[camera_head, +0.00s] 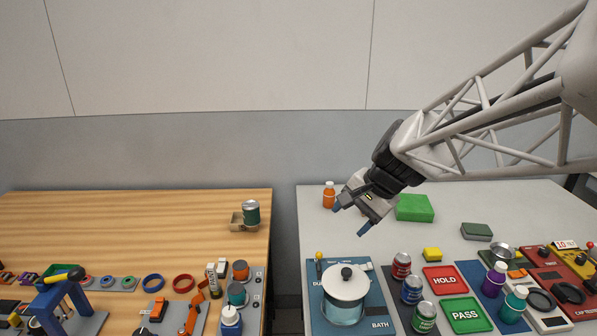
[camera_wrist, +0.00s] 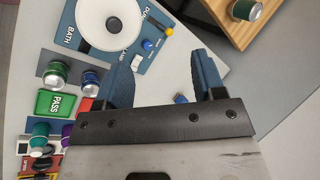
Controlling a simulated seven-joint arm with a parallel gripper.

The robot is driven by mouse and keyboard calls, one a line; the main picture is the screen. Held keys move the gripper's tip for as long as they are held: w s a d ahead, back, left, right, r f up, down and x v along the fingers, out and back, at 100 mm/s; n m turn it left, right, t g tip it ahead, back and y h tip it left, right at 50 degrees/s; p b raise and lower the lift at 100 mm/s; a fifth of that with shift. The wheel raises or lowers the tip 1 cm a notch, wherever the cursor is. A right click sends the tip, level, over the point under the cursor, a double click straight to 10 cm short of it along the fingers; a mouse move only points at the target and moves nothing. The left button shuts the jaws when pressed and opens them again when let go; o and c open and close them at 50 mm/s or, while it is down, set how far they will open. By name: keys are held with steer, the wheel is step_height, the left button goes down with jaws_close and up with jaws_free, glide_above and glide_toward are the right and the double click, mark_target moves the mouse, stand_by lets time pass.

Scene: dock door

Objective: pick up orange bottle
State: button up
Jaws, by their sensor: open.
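The orange bottle (camera_head: 329,197) has a white cap and stands upright near the back left of the white table (camera_head: 455,205). My gripper (camera_head: 349,220) is open and empty, above the table just to the right of the bottle in the head view, its blue fingers angled down to the left. They appear apart from the bottle. In the wrist view my gripper (camera_wrist: 160,75) shows its two fingers spread with nothing held. I cannot make out the orange bottle in that view.
A green block (camera_head: 414,208) lies right of my gripper. A lidded pot (camera_head: 345,285) stands on a blue panel nearer the front, with several cans (camera_head: 401,265) beside it. A gap separates the wooden table (camera_head: 120,220). Bare tabletop lies between bottle and pot.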

steer(key=w+f+m+t+y, duration=0.15)
steer(key=w+m, duration=0.25)
steer(key=w, duration=0.8)
steer(key=m+t+y, duration=0.4)
steer(key=m+t, duration=0.1)
steer(key=m, duration=1)
glide_toward(332, 184)
steer(key=shift+h, duration=0.25)
steer(key=x, duration=0.5)
steer(key=shift+w+a+r, duration=0.1)
steer(key=shift+w+a, duration=0.05)
steer(key=shift+a, duration=0.05)
steer(key=shift+w+a, duration=0.1)
steer(key=shift+x, duration=1.1)
steer(key=shift+a, duration=0.1)
steer(key=shift+x, duration=2.6)
